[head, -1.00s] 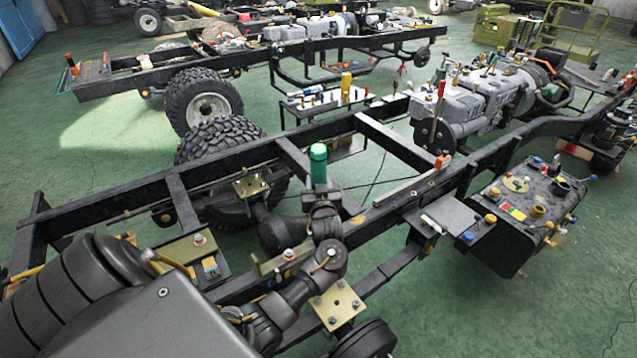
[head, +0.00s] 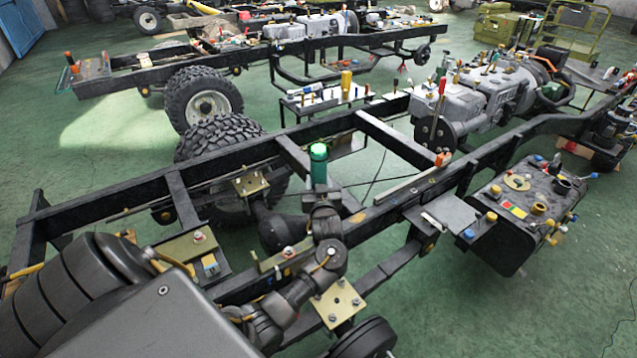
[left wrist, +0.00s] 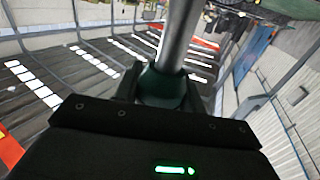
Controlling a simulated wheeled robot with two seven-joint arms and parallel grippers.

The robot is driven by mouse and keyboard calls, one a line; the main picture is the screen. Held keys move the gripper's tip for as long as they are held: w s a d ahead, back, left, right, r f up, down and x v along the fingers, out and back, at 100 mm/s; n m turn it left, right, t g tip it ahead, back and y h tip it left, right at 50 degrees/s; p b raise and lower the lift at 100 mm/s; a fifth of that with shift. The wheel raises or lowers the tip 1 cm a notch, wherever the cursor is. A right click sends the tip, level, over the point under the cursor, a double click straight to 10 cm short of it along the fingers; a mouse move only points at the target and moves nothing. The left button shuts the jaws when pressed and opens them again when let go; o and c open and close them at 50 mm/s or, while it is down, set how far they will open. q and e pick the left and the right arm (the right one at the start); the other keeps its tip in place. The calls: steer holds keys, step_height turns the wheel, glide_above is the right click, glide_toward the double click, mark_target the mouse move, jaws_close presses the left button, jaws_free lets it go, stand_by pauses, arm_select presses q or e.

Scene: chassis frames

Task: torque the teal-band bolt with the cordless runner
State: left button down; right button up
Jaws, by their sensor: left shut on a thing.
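My left gripper (left wrist: 160,92) is shut on a dark green body with a grey metal shaft, which I take to be the cordless runner (left wrist: 178,38). A small green light glows on the black housing at the bottom of the left wrist view. In the head view my left arm reaches in from the lower left, and a green cylinder (head: 318,168), apparently the runner, stands upright at its end above the chassis frame. Bolts show on the near rail (head: 287,252) and on a brass plate (head: 338,303). I cannot make out which has a teal band. My right gripper is out of view.
The black chassis frame (head: 390,140) crosses the view, with a tyre (head: 215,138) behind it. A dark tank (head: 525,215) with coloured caps hangs at right, and a grey engine (head: 470,105) sits at the far end. Green floor is open at lower right.

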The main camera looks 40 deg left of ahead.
arm_select(q)
steer(key=shift+f+b, duration=0.65)
steer(key=shift+f, duration=0.25)
stand_by(1.4)
steer(key=shift+f, duration=0.2)
steer(key=shift+s+d+f, duration=0.1)
steer(key=shift+s+f, duration=0.05)
steer(key=shift+f, duration=0.05)
stand_by(0.9)
steer(key=shift+r+p, duration=0.1)
steer(key=shift+p, duration=0.25)
stand_by(0.8)
steer(key=shift+r, duration=0.15)
steer(key=shift+r+p, duration=0.55)
steer(key=shift+p, duration=0.1)
steer(key=shift+w+r+p, duration=0.2)
steer(key=shift+r+p, duration=0.75)
steer(key=shift+r, duration=0.3)
